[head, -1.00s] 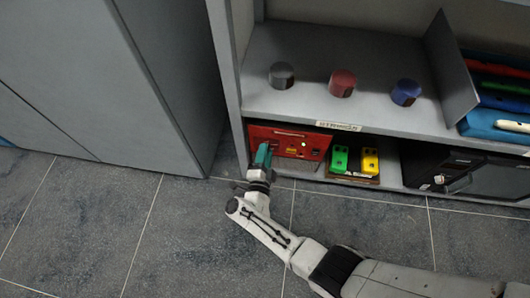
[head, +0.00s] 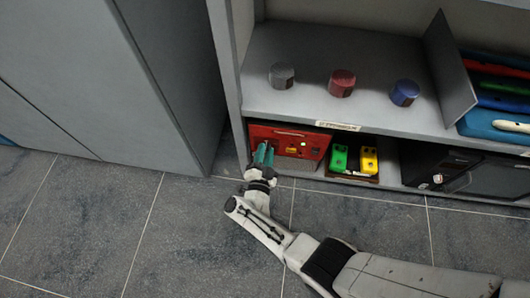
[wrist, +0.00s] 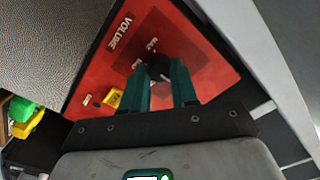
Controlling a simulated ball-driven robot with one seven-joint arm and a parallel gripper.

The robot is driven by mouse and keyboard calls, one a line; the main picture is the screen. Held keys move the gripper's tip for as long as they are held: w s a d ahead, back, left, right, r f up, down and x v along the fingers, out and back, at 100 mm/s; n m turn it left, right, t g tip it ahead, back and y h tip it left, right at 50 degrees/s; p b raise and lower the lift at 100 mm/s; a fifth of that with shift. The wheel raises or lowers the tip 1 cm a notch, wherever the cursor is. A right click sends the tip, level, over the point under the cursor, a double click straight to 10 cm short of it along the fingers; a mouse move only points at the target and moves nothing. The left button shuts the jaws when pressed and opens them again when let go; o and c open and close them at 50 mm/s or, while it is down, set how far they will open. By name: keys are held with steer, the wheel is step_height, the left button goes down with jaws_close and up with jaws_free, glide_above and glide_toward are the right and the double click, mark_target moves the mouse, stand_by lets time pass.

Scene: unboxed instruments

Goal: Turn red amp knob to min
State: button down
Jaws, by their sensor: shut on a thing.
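The red amp (head: 300,143) sits on the lower shelf at its left end. In the wrist view its red front panel (wrist: 118,63) carries the word VOLUME and a darker square around a black knob (wrist: 158,66). My gripper (wrist: 165,78) has its two teal fingers on either side of the knob, shut on it. In the head view my gripper (head: 264,153) is at the left part of the amp's front, and the knob is hidden there. The knob's pointer is not clear, and the small print beside it is hard to read.
A green pedal (head: 339,158) and a yellow pedal (head: 368,160) stand right of the amp. A black device (head: 440,168) is further right. Grey, red and blue cylinders stand on the shelf above. A grey cabinet (head: 110,80) rises at left. The floor in front is clear.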

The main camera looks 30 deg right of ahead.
steer(key=c, duration=0.9)
jaws_free()
steer(key=shift+o, duration=0.2)
steer(key=p+v, duration=0.2)
steer(key=v, duration=0.8)
steer(key=shift+s+a+p, duration=0.2)
steer(key=shift+s+p, duration=0.15)
